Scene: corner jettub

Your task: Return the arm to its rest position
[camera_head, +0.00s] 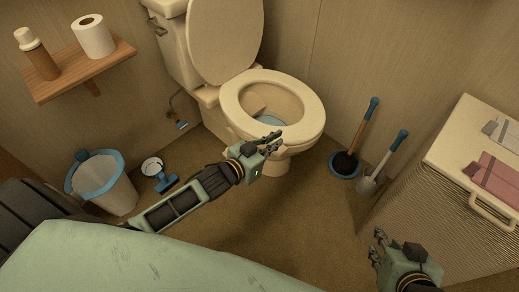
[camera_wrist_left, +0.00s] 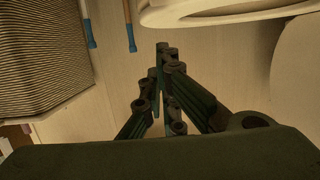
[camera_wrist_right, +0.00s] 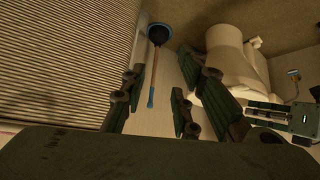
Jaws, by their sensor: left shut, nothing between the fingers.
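My left arm reaches in from the left in the head view. Its gripper (camera_head: 272,138) is shut and empty, just in front of the toilet bowl (camera_head: 290,90). In the left wrist view its fingers (camera_wrist_left: 162,55) come together with nothing between them. The toilet rim (camera_wrist_left: 220,12) shows above them. My right gripper (camera_head: 378,245) is at the lower right of the head view, beside the wicker hamper (camera_head: 430,215). In the right wrist view its fingers (camera_wrist_right: 160,85) are spread and hold nothing. Part of the left gripper (camera_wrist_right: 280,112) shows at the right there.
A plunger (camera_head: 345,163) and a small shovel (camera_head: 370,183) stand between toilet and hamper. A bucket (camera_head: 103,185) and a blue-based brush holder (camera_head: 160,175) are at the left. A wooden shelf (camera_head: 60,85) carries a paper roll and bottle. A green edge (camera_head: 130,265) fills the lower left.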

